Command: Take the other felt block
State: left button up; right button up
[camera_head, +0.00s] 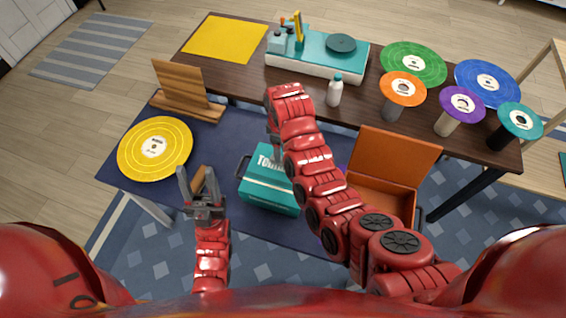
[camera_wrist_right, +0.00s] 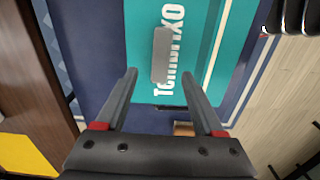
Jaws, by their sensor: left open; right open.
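A grey oblong block (camera_wrist_right: 161,55) lies on the teal toolbox (camera_wrist_right: 141,30) lid, over part of its white lettering, in the right wrist view. In the head view my right arm hides it; the toolbox (camera_head: 262,195) shows beside the arm. My right gripper (camera_wrist_right: 159,72) is open, its fingers pointing at the lid with the grey block between them in the picture; contact cannot be told. A small brown block (camera_head: 199,178) lies on the blue mat, left of the toolbox; it also shows in the wrist view (camera_wrist_right: 183,128). My left gripper (camera_head: 198,182) is open around or above it.
An open orange case (camera_head: 384,195) stands right of my right arm. A yellow record (camera_head: 155,148) and a wooden rack (camera_head: 180,85) are at the left. Behind are a white bottle (camera_head: 334,92), a teal record player (camera_head: 317,62) and several coloured discs on stands.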

jog(key=shift+s+f, duration=0.1)
jog(key=shift+f, duration=0.05)
jog(key=shift+d+f+p, duration=0.1)
jog(key=shift+f+p, duration=0.25)
jog(key=shift+p, duration=0.15)
notch_tip(320, 180, down, 3)
jog(key=shift+d+p, duration=0.15)
jog(key=shift+p, duration=0.7)
jog(key=shift+f, duration=0.85)
grip_shut()
